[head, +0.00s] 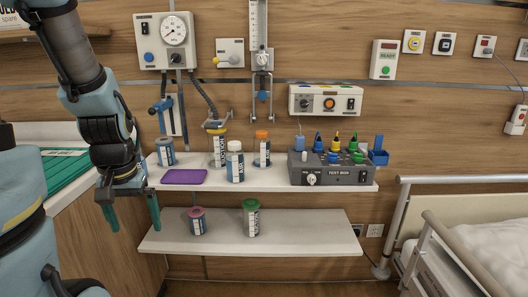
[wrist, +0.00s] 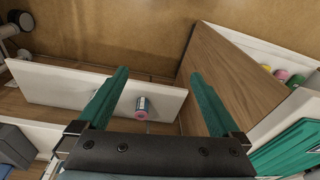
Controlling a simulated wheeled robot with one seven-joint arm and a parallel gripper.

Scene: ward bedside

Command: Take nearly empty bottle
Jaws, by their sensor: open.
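Several labelled bottles stand on two white shelves; which one is nearly empty I cannot tell. On the lower shelf (head: 310,240) are a pink-capped bottle (head: 197,222) and a green-capped bottle (head: 250,219). On the upper shelf (head: 270,183) are a blue-grey bottle (head: 165,153), a yellow-capped bottle (head: 218,148), a white-capped bottle (head: 235,165) and an orange-capped bottle (head: 262,150). My gripper (head: 132,213) is open and empty, left of the lower shelf. In the wrist view, the pink-capped bottle (wrist: 142,106) shows between the fingers, beyond them and not touching.
A purple pad (head: 184,177) and a grey test box (head: 328,172) with coloured tops sit on the upper shelf. Wall devices hang above. A bed rail (head: 460,180) is at right. At left is a wooden cabinet (head: 98,235) with a teal tray (head: 62,172).

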